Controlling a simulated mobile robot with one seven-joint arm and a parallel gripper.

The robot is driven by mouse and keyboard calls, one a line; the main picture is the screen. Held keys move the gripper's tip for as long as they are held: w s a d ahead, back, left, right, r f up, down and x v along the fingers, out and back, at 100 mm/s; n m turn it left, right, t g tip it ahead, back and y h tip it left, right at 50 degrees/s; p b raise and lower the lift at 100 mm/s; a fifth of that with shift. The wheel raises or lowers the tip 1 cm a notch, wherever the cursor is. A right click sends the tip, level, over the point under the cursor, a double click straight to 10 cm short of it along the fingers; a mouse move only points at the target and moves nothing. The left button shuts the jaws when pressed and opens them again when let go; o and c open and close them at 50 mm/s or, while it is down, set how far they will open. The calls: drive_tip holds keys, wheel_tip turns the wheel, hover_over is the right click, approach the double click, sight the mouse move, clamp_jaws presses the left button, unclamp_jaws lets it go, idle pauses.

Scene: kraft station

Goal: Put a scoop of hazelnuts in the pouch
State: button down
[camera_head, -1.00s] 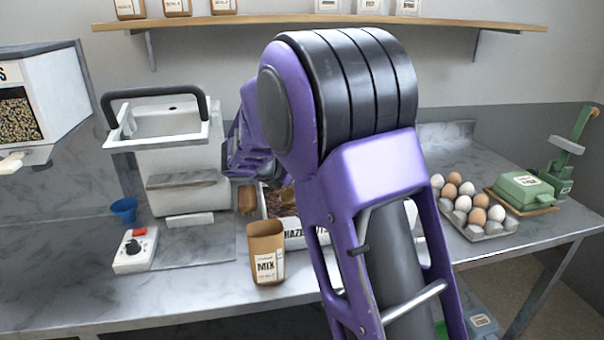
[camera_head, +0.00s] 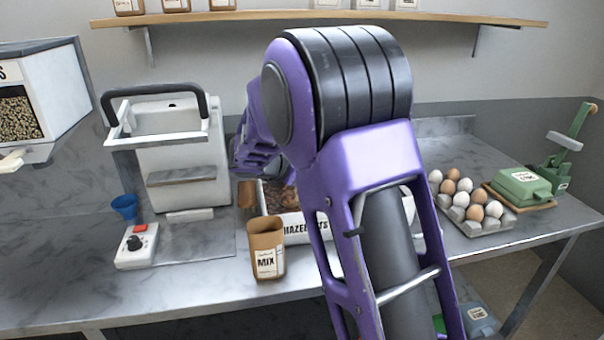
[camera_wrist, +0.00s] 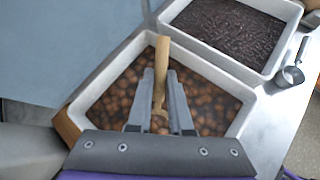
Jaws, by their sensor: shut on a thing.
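A brown pouch labelled MIX (camera_head: 267,262) stands upright and open-topped near the counter's front edge. The white hazelnut tray (camera_head: 293,227) is just behind and right of it, partly hidden by my arm. In the wrist view, the tray (camera_wrist: 95,88) holds many round brown hazelnuts (camera_wrist: 205,100). My gripper (camera_wrist: 161,76) is over the tray, its two grey fingers shut on a wooden scoop (camera_wrist: 161,60). The scoop's lower end is among or just above the nuts; I cannot tell whether it carries any. My gripper is hidden in the head view.
A second white tray (camera_wrist: 170,15) of dark pieces adjoins the hazelnut tray, with a metal scoop (camera_wrist: 292,75) beside it. A white machine (camera_head: 180,150), a control box (camera_head: 137,246) and a blue cup (camera_head: 125,206) stand left. An egg carton (camera_head: 480,222) is right.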

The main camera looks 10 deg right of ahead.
drive_tip(key=shift+w+d+r+y+p, duration=0.15)
drive_tip(key=shift+r+y+p, duration=0.25)
drive_tip(key=shift+r+p, duration=1.3)
drive_tip(key=shift+w+d+r+g+y+p, duration=0.1)
drive_tip(key=shift+d+r+g+y+p, duration=0.15)
drive_tip(key=shift+r, duration=0.3)
drive_tip(key=shift+w+d+r+g+y+p, duration=0.1)
drive_tip(key=shift+r+g+y+p, duration=0.2)
drive_tip(key=shift+r, duration=0.25)
drive_tip(key=shift+w+d+r+m+g+y, duration=0.15)
drive_tip(key=shift+r+g+y, duration=0.35)
drive_tip(key=shift+r, duration=0.45)
drive_tip(key=shift+s+d+r+m+g+y, duration=0.2)
drive_tip(key=shift+r+y, duration=0.35)
drive_tip(key=shift+r, duration=0.4)
drive_tip(key=shift+a, duration=0.15)
